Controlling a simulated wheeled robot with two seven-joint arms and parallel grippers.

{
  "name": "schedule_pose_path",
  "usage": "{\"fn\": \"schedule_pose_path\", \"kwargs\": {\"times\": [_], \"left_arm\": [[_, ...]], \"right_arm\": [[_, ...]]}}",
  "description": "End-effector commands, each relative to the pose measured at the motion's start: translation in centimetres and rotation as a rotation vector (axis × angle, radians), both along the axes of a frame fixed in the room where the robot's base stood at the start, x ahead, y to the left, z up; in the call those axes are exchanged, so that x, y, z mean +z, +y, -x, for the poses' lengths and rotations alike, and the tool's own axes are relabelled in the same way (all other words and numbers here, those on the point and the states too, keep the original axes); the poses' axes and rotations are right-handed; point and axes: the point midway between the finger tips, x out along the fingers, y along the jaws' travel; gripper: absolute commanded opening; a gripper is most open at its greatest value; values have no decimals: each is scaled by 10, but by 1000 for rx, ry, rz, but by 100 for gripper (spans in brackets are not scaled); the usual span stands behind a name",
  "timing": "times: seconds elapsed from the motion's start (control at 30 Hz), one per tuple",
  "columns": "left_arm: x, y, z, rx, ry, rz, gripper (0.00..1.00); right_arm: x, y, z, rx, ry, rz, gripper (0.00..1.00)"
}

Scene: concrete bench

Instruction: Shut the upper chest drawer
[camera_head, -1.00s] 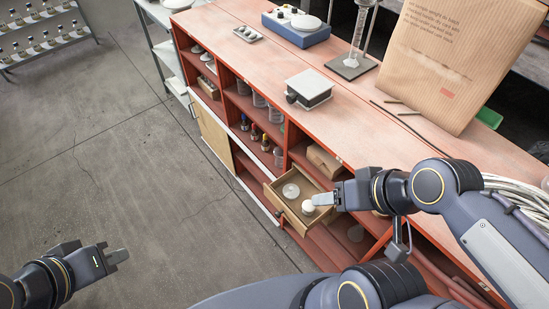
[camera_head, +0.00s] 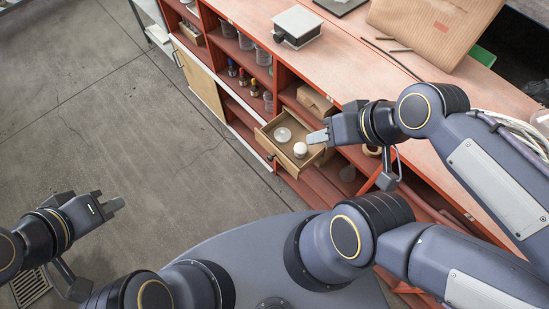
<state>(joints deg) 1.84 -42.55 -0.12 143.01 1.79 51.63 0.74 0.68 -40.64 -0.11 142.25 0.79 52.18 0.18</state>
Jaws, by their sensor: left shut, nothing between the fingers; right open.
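The wooden drawer (camera_head: 264,139) stands pulled out of the red bench unit, open at the top. A flat white disc (camera_head: 283,134) and a small white round jar (camera_head: 300,149) lie in it. My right gripper (camera_head: 318,137) is open, its fingertips at the drawer's right side, just above and right of the jar in the picture. I cannot tell whether they touch the drawer; nothing shows between them. My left gripper (camera_head: 113,205) is shut and empty over the floor at the left, well away from the drawer. The drawer's inner right end is partly hidden by my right gripper.
The red bench unit (camera_head: 345,75) holds bottles and glassware on its shelves. A cardboard box (camera_head: 316,101) sits in the bay behind the drawer. A pale cabinet door (camera_head: 199,88) is further left. The concrete floor (camera_head: 130,130) in front is clear.

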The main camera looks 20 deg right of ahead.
Motion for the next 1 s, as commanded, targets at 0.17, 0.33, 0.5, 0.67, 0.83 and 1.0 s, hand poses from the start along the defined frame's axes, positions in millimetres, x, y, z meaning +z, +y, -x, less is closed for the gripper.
{"fn": "schedule_pose_path", "kwargs": {"times": [0.17, 0.33, 0.5, 0.67, 0.83, 1.0], "left_arm": [[-36, 0, 0, 0, 0, 0, 0], [-73, 0, 0, 0, 1, 0, 0], [-108, 0, 0, 0, 0, 0, 0], [-140, 0, 0, 0, 0, 0, 0], [-166, 0, 0, 0, 0, 0, 0], [-177, 0, 0, 0, 0, 0, 0]], "right_arm": [[-46, 12, -15, 295, 113, 154, 20], [-99, 34, -41, 706, 231, 400, 0], [-155, 69, -70, 1110, 326, 680, 0], [-212, 115, -92, 1468, 397, 975, 0], [-265, 164, -103, 1759, 451, 1269, 0], [-293, 192, -106, 1902, 479, 1447, 0]]}}
